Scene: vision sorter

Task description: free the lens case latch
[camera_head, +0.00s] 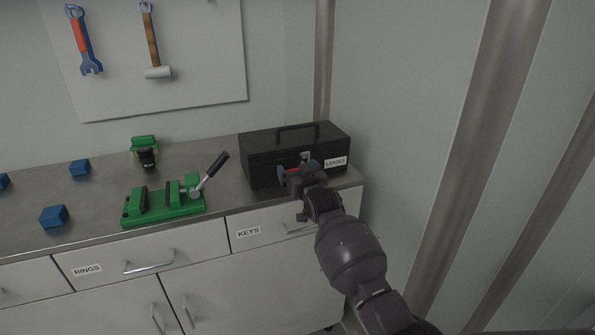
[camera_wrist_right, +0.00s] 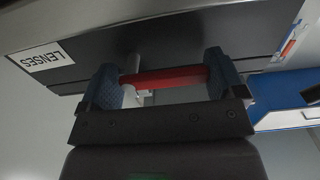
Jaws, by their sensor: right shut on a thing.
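The lens case (camera_head: 262,160) is a black box with a top handle and a LENSES label, standing at the right end of the counter. Its lid looks closed. A silver latch (camera_head: 305,156) shows at its front, partly behind my right gripper (camera_head: 300,175). In the right wrist view the blue-padded fingers of this gripper (camera_wrist_right: 166,82) are shut on a red bar (camera_wrist_right: 165,77) close to the case front (camera_wrist_right: 185,35). A pale grey piece (camera_wrist_right: 138,64) stands behind the bar. I cannot tell whether the bar is part of the latch. My left gripper is out of view.
A green clamp with a lever (camera_head: 165,205) stands left of the case. Behind it is a green device with a black cylinder (camera_head: 147,158). Several blue blocks (camera_head: 54,216) lie further left. Drawers and the counter edge are below; a wall (camera_head: 420,110) rises at right.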

